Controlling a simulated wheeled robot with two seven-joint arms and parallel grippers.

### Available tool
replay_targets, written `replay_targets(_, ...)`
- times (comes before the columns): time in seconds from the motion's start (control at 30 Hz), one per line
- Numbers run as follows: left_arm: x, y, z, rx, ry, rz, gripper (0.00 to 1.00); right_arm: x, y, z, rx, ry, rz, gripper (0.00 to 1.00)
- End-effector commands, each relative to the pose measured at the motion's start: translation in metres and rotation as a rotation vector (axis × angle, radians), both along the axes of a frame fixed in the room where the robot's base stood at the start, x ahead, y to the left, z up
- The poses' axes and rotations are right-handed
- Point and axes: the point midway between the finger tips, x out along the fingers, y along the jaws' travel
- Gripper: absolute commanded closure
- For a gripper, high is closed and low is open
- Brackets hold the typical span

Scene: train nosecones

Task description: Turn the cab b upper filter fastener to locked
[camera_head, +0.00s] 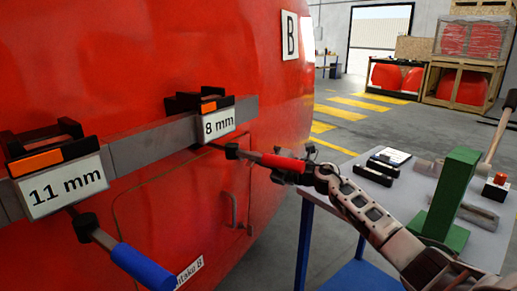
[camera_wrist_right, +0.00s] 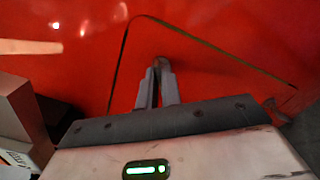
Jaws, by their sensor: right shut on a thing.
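In the right wrist view my right gripper (camera_wrist_right: 158,76) has its two fingers nearly together, their tips against the red shell. They are shut on a small round fastener (camera_wrist_right: 161,62), mostly hidden between the tips, inside a dark panel outline. Its locked or unlocked position cannot be read. In the head view my right arm comes in from the right and ends close by a red-handled tool (camera_head: 285,163) below the 8 mm label; its fingertips and the fastener cannot be made out there. My left gripper is not in view.
The red nosecone (camera_head: 160,60) marked B fills the left side. A grey rail (camera_head: 150,148) carries 11 mm (camera_head: 66,186) and 8 mm (camera_head: 219,124) holders; a blue-handled tool (camera_head: 142,266) hangs below. A table (camera_head: 405,205) with a green block (camera_head: 451,195) stands at right.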

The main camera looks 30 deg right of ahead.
Motion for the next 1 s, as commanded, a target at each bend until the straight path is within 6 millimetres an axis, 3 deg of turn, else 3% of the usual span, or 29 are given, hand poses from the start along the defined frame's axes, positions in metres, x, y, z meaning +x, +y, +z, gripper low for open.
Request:
replay_targets(0.2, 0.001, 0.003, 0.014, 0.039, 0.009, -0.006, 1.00, 0.000, -0.001, 0.004, 0.192, 0.079, -0.004, 1.00)
replay_targets(0.5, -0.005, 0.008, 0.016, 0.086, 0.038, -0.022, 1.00, 0.001, -0.002, 0.001, 0.419, 0.169, -0.003, 1.00)
replay_targets(1.0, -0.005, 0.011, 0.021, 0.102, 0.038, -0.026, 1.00, 0.001, -0.001, -0.002, 0.594, 0.239, -0.001, 1.00)
